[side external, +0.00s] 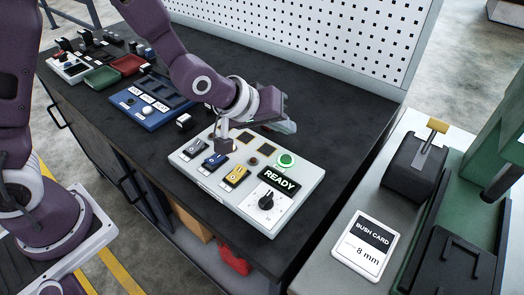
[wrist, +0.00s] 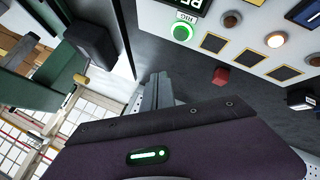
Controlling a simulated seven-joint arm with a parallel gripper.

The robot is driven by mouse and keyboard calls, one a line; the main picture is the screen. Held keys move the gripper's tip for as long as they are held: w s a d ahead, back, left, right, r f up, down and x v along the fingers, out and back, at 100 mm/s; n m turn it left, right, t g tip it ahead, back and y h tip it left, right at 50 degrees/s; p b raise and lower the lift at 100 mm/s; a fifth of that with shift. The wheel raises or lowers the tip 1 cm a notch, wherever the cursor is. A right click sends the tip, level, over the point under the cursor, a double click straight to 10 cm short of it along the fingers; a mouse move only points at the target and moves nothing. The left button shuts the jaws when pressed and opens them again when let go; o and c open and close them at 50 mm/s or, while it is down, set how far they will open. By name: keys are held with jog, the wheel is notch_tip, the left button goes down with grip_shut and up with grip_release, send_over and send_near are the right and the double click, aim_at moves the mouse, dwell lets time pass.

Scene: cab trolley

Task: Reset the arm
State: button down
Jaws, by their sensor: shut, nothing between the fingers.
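My gripper (side external: 290,127) is shut and empty in the side external view, held above the bench just behind the white control panel (side external: 213,185). In the wrist view my fingers (wrist: 160,80) are together, over dark bench top. The panel carries a display reading READY (side external: 280,179), a black knob (side external: 267,202), a green round button (side external: 286,160) and blue (side external: 215,161) and yellow (side external: 236,176) switch plates. The green button also shows in the wrist view (wrist: 182,32), apart from my fingers. My wrist hides part of the panel's back edge.
A red knob-like thing (wrist: 221,75) stands behind the panel. A small black block (side external: 184,121), a blue panel (side external: 142,110) and red (side external: 127,65) and green (side external: 101,78) trays lie left. A perforated board (side external: 310,35) stands behind. A green machine (side external: 460,225) is right, near a bush card (side external: 363,246).

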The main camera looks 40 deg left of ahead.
jog(key=s+a+r+m+g+y, duration=0.1)
jog(key=s+a+r+m, duration=0.1)
jog(key=s+a+r, duration=0.7)
jog(key=s+a+r+m+g+y, duration=0.1)
jog(key=s+a+r, duration=0.1)
jog(key=s, duration=0.7)
jog(key=s+a+r+m+g, duration=0.1)
jog(key=s+a+r+m, duration=0.1)
jog(key=s, duration=0.7)
jog(key=shift+s+a+y, duration=0.25)
jog(key=shift+s+y, duration=0.15)
